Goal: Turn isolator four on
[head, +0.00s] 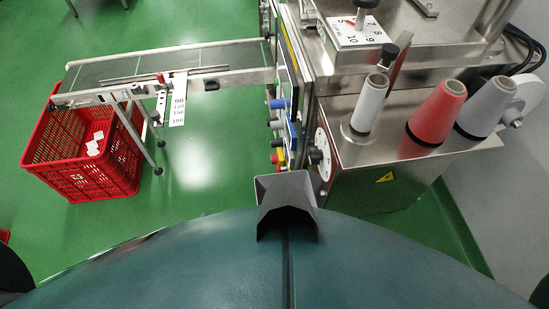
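No isolator marked four can be made out. A machine's control panel (290,88) is seen nearly edge-on in the head view, so its face and any labels are hidden. Several knobs stick out from its left side: a blue one (278,103), dark ones below it, and a red and yellow one (278,160). A black knob (315,156) sits beside a pale disc on the machine's lower front. I cannot tell whether any of these is an isolator, or its on or off position. Neither of my grippers is in view.
A conveyor (200,60) runs left from the machine. A red crate (70,175) with a few white packets stands under its end. White, red and grey thread cones (438,112) stand on the machine at right.

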